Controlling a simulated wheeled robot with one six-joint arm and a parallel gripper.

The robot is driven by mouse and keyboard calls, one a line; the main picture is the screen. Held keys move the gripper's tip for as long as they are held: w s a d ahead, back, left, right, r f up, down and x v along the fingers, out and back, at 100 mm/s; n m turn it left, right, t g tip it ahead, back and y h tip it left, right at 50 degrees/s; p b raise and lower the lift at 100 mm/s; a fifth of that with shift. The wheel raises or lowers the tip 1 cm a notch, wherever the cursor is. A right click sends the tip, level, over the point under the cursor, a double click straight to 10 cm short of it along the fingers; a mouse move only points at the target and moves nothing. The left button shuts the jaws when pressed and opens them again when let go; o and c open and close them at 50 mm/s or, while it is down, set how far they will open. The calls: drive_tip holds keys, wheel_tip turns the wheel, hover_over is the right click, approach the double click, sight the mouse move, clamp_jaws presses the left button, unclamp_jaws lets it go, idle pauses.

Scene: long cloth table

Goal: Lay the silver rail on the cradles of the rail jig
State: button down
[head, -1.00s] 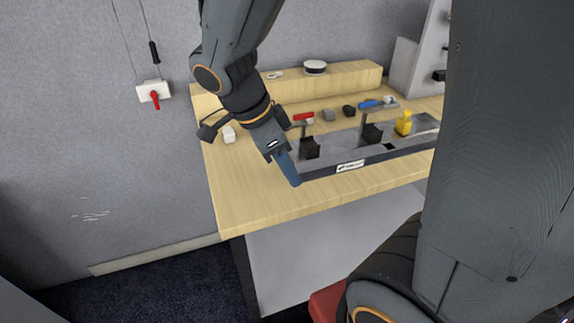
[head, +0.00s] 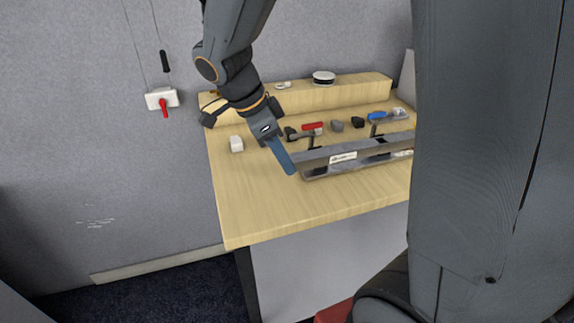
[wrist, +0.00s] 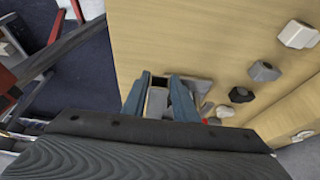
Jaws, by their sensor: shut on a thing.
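My gripper (head: 290,172) has blue fingers and is shut on the left end of the silver rail (head: 375,147), a long grey bar with a white label on its front face. The rail is held above the front of the rail jig (head: 322,173) and runs roughly along it, with a gap below. It hides the jig's black blocks, so contact with the cradles cannot be told. My dark column hides the right ends of rail and jig. The fingers also show in the wrist view (wrist: 158,98), with a pale piece of the rail between them.
A red clamp handle (head: 313,127) and a blue one (head: 377,116) stand behind the rail. Small grey (head: 337,125) and black (head: 357,122) blocks lie behind. A white block (head: 236,144) lies left of my gripper. The table's front left (head: 255,205) is clear.

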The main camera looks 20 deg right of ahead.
drive_tip(key=shift+w+d+b, duration=0.2)
drive_tip(key=shift+w+b, duration=0.2)
drive_tip(key=shift+w, duration=2.4)
drive_tip(key=shift+f+b, duration=0.7)
drive_tip(key=shift+f, duration=0.2)
drive_tip(key=c, duration=1.3)
unclamp_jaws()
drive_tip(key=shift+c, duration=0.2)
